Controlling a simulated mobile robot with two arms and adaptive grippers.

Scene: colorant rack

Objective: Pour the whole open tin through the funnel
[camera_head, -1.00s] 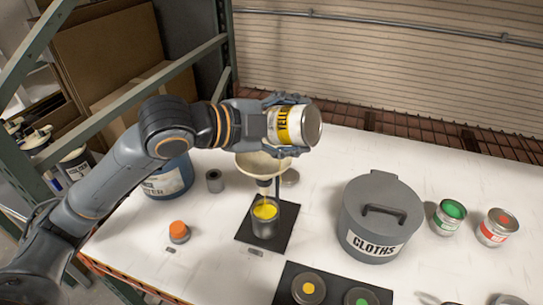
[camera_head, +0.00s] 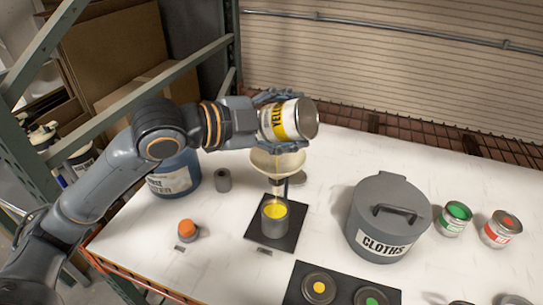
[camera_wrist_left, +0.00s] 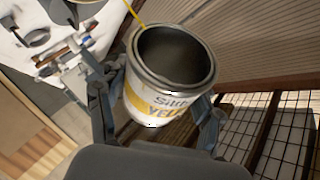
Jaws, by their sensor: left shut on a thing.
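My left gripper (camera_head: 280,97) is shut on the yellow-labelled open tin (camera_head: 285,121) and holds it tipped on its side above the funnel (camera_head: 278,163). In the left wrist view, my left gripper's fingers (camera_wrist_left: 160,112) clasp the tin (camera_wrist_left: 165,95) on both sides. Its mouth is open, its visible inside is dark grey, and a thin yellow strand shows at its lip. The cream funnel's spout points down over a grey cup (camera_head: 274,224). Yellow liquid fills the visible top of the cup, which stands on a black mat (camera_head: 295,233). My right gripper is not in view.
A grey lidded CLOTHS bin (camera_head: 380,225) stands right of the cup. Green (camera_head: 455,218) and red (camera_head: 500,230) tins stand farther right. A blue container (camera_head: 173,178) and an orange-topped item (camera_head: 187,230) are left. A black tray (camera_head: 338,284) lies in front.

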